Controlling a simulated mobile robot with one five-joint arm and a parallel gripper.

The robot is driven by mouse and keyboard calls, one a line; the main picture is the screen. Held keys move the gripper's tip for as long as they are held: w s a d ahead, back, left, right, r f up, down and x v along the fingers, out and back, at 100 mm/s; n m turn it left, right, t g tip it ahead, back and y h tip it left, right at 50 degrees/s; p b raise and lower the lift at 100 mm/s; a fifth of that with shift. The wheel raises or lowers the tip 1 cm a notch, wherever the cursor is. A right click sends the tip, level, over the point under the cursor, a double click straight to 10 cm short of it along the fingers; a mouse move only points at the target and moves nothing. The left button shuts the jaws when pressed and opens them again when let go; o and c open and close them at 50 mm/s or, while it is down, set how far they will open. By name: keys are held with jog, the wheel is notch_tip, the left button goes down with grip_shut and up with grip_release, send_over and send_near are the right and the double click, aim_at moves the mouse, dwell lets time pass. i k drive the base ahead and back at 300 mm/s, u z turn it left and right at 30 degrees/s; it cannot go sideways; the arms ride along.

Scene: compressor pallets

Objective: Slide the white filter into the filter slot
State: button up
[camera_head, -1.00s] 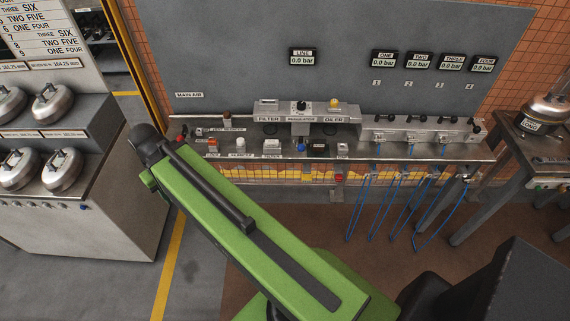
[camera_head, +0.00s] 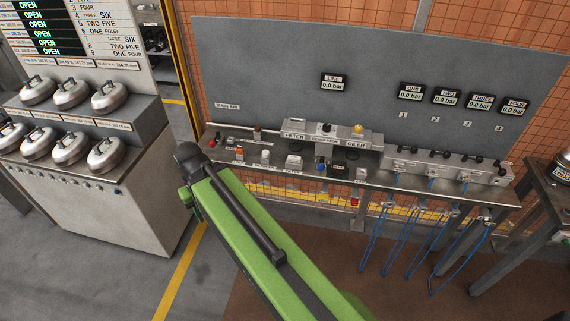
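A small white block (camera_head: 294,160) stands on the bench's front ledge, with a label below it that seems to read FILTER. A smaller white rounded piece (camera_head: 265,155) stands to its left; I take the block as the filter, but the detail is small. The grey housing marked FILTER (camera_head: 294,134) is behind it, at the left end of the filter, regulator and oiler unit. The slot opening cannot be made out. My green arm crosses the lower middle, its dark joint left of the bench pieces. My gripper does not show.
The metal bench (camera_head: 480,189) runs along a grey panel with several gauges reading 0.0 bar. Blue hoses (camera_head: 405,240) hang below its right part. A cabinet with silver domed pots (camera_head: 107,96) stands at left. A second table (camera_head: 543,190) is at right. Floor between is open.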

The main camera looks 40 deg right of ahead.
aim_at(294, 159)
jog(key=u, duration=0.1)
jog(key=i, duration=1)
jog(key=u, duration=0.05)
